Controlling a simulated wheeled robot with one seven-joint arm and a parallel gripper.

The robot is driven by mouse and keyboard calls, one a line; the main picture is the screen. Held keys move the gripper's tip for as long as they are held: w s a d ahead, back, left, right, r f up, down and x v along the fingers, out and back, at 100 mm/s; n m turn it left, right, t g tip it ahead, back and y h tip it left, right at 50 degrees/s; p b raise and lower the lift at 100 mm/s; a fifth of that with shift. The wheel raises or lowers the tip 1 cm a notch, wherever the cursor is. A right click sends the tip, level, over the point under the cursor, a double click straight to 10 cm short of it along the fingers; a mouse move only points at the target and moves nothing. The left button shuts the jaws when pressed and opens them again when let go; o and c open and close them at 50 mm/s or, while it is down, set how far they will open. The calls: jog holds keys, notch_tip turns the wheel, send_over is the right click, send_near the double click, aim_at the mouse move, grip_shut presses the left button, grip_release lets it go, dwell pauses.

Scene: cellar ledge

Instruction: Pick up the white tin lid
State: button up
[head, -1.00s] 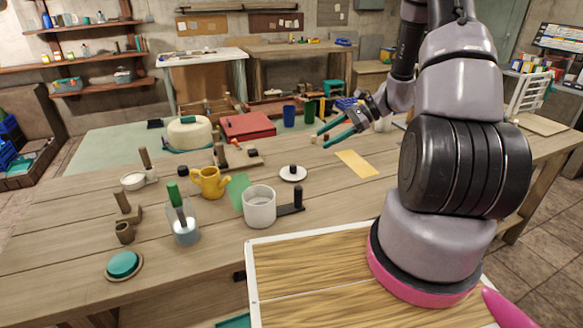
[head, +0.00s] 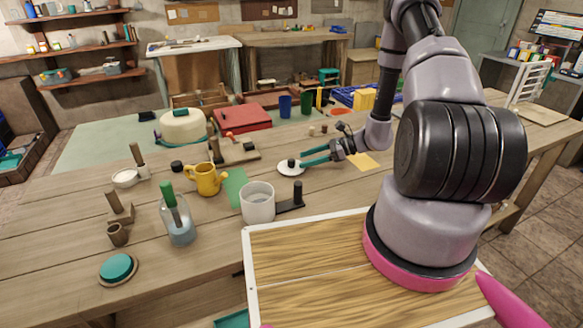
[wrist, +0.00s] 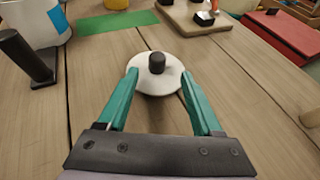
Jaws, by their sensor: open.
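The white tin lid (head: 287,167) is a small round disc with a dark knob on top, lying flat on the wooden table. It also shows in the wrist view (wrist: 155,82), just beyond and between the fingertips. My gripper (head: 302,161) has teal fingers and is open, its tips at the right side of the lid. In the wrist view the fingers of my gripper (wrist: 158,75) stand on either side of the near part of the lid, with the dark knob between and beyond them. Nothing is held.
A red case (head: 243,118) lies behind. Bare table surrounds the lid.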

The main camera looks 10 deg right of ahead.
aim_at(296, 166)
jog(key=x, duration=0.4)
jog(key=shift+s+a+r, duration=0.1)
jog(key=shift+a+r, duration=0.1)
grip_shut()
jog(key=shift+r, duration=0.15)
